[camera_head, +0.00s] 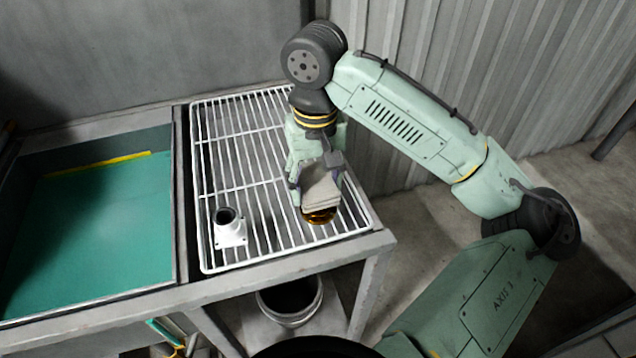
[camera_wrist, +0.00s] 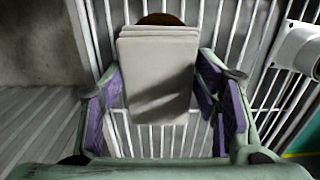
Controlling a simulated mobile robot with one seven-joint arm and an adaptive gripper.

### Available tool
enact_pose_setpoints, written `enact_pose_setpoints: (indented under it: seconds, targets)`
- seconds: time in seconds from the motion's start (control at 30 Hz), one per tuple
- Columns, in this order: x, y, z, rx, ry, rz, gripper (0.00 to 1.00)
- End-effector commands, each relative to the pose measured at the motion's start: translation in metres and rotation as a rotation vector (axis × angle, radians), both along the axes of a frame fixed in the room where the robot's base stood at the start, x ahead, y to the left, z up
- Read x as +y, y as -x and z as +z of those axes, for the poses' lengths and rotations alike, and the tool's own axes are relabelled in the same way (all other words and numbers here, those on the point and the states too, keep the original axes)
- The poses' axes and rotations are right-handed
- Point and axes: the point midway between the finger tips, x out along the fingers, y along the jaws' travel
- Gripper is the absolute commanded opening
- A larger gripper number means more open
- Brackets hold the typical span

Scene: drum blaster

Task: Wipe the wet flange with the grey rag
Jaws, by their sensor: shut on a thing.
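My gripper (camera_head: 315,180) is shut on the grey rag (camera_head: 322,190), a folded, layered pad, above the right front of the white wire rack. In the wrist view the rag (camera_wrist: 158,75) sits between the purple-padded fingers (camera_wrist: 163,98). A round, shiny amber-brown thing (camera_head: 320,216) shows just past the rag, mostly hidden by it; I cannot tell whether they touch. A white pipe fitting with a square flange (camera_head: 230,238) stands on the rack to the left, apart from my gripper. I cannot tell which piece is wet.
The white wire rack (camera_head: 262,183) lies on a grey metal bench (camera_head: 300,268). A teal-floored basin (camera_head: 100,225) with a yellow strip (camera_head: 98,165) is at the left. A bucket (camera_head: 290,305) stands below. Corrugated wall (camera_head: 440,60) rises behind. The rack's back left is clear.

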Motion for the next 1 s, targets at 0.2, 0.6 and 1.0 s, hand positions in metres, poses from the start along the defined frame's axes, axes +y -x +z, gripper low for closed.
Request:
enact_pose_setpoints:
  seconds: [0.2,0.6,1.0]
  targets:
    - [0.0,0.0,0.0,0.0,0.0,0.0,0.34]
    - [-0.007,0.023,0.001,0.001,0.0,0.001,0.34]
    - [-0.013,0.042,0.0,0.0,0.0,0.001,0.34]
